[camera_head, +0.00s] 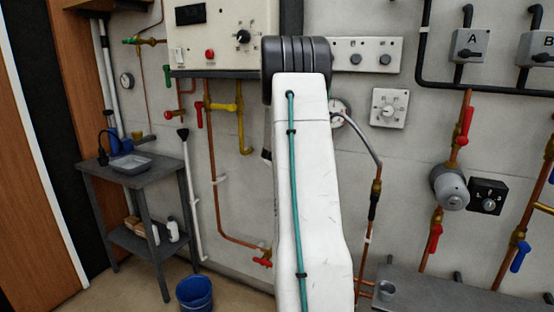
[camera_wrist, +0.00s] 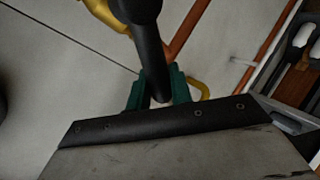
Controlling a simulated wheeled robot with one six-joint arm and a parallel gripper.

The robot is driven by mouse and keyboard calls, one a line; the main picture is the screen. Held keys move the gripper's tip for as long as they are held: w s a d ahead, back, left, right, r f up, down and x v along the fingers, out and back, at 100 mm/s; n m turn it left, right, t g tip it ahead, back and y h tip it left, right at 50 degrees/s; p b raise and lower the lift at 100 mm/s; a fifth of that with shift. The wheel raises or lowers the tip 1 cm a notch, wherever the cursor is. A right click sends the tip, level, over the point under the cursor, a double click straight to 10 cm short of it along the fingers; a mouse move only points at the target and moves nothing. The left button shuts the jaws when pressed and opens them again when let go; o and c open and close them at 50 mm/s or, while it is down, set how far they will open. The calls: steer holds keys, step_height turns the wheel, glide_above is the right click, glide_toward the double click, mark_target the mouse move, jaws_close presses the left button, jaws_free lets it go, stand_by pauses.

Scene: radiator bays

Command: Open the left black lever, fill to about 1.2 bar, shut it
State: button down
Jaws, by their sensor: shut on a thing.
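In the wrist view, a black lever (camera_wrist: 149,52) runs down from the top edge, and its lower end lies between the two dark green fingers of my gripper (camera_wrist: 159,93). The gripper is shut on it. In the head view, my white arm hides the gripper and this lever.
Copper pipes with red levers (camera_head: 199,115) stand left of my arm, near a yellow pipe (camera_head: 240,125). A grey table (camera_head: 103,178) and a blue bucket (camera_head: 194,294) are at left. Right are a grey pump (camera_head: 449,186) and a grey bench (camera_head: 430,292).

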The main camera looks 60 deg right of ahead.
steer(key=shift+f, duration=0.1)
steer(key=c, duration=1.3)
jaws_free()
steer(key=shift+s, duration=0.1)
steer(key=shift+a, duration=0.15)
steer(key=v, duration=0.7)
steer(key=shift+a+r, duration=0.2)
steer(key=shift+s, duration=0.1)
